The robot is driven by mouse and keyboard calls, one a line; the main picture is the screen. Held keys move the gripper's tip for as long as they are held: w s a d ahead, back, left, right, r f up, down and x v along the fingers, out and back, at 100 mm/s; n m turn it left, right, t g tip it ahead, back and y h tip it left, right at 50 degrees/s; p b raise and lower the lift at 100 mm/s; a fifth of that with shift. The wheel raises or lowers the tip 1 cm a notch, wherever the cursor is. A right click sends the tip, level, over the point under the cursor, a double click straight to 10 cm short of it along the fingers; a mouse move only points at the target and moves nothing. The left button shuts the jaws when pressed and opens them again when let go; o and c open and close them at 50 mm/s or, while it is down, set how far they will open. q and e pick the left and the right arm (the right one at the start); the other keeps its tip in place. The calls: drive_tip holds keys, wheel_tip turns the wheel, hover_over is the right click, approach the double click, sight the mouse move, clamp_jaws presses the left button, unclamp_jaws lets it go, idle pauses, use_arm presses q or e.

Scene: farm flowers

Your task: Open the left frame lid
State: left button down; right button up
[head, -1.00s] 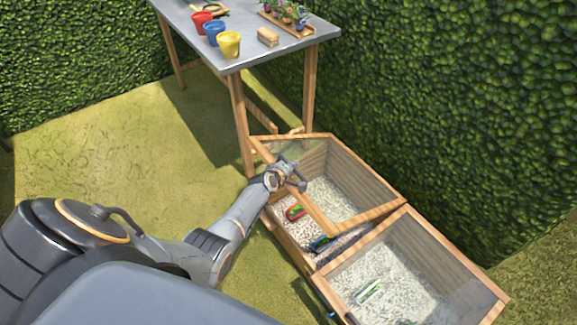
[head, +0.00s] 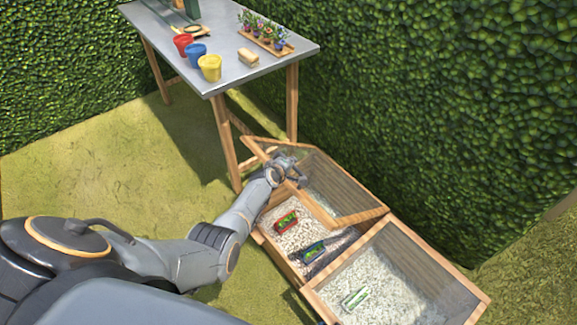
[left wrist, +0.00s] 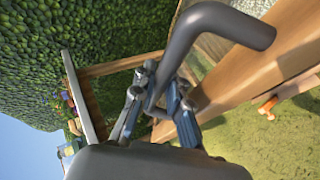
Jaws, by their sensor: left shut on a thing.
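The left frame (head: 276,246) is a wooden box with pale gravel inside. Its wood-rimmed glass lid (head: 318,211) is raised and tilted, with the near edge lifted off the box. My left gripper (head: 293,172) is at the lid's raised edge. In the left wrist view my left gripper (left wrist: 158,100) is shut on the dark bent handle (left wrist: 225,25) beside the lid's wooden rail (left wrist: 235,65). The gripper hides part of the handle in the head view. My right gripper is not in view.
A metal-topped table (head: 220,67) with pots stands behind. Hedges border the back; open grass (head: 90,180) lies left.

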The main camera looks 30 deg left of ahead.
use_arm(q)
drive_tip(key=shift+w+r, duration=0.25)
drive_tip(key=shift+r, duration=0.1)
drive_tip(key=c, duration=1.3)
unclamp_jaws()
drive_tip(key=shift+s, duration=0.1)
drive_tip(key=shift+c, duration=0.2)
drive_tip(key=shift+s+d+r, duration=0.15)
drive_tip(key=shift+s+d, duration=0.1)
drive_tip(key=shift+s, duration=0.05)
drive_tip(key=v, duration=1.1)
drive_tip(key=shift+s+a, duration=0.2)
drive_tip(key=shift+a, duration=0.05)
